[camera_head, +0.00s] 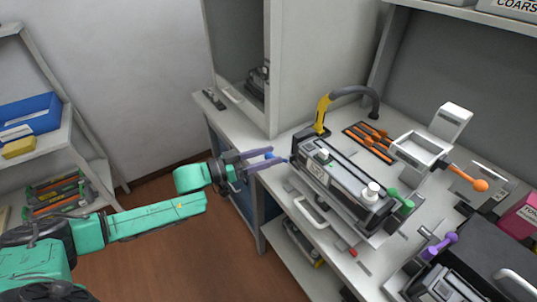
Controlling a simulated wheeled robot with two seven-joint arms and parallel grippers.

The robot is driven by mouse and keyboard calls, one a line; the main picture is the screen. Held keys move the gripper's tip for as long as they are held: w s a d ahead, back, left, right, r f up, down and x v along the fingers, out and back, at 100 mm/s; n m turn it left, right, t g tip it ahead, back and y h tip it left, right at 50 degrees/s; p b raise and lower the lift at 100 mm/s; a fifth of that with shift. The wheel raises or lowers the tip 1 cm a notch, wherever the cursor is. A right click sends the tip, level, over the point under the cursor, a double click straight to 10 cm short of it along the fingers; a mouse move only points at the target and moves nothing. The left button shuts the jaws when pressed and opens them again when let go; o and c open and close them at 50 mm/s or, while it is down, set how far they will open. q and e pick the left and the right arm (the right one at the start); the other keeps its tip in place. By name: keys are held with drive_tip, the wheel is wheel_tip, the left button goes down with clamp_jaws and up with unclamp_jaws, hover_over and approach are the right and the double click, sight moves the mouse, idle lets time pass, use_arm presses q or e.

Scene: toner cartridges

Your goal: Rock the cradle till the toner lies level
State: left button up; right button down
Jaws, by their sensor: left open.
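The cradle (345,228) stands on the workbench and bears a long dark grey and black toner cartridge (335,187) with a pale label and a white cap. A green-knobbed handle (400,200) sits at the cradle's right end. A small blue handle (281,161) sticks out at its left end. My left gripper (268,158) is open, with its two purple-grey fingers reaching right, one on either side of the blue handle's tip. I cannot tell whether they touch it. The toner inside the cartridge is hidden. My right gripper is out of view.
A yellow and grey hose (323,110) arches behind the cradle. A tray of orange-handled tools (370,140) and a grey frame with an orange knob (420,150) stand behind. A purple-knobbed device (440,246) is at lower right. Open floor (180,250) lies left of the bench.

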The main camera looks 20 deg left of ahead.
use_arm(q)
drive_tip(key=shift+d, duration=0.15)
drive_tip(key=shift+w, duration=0.1)
clamp_jaws()
idle(1.3)
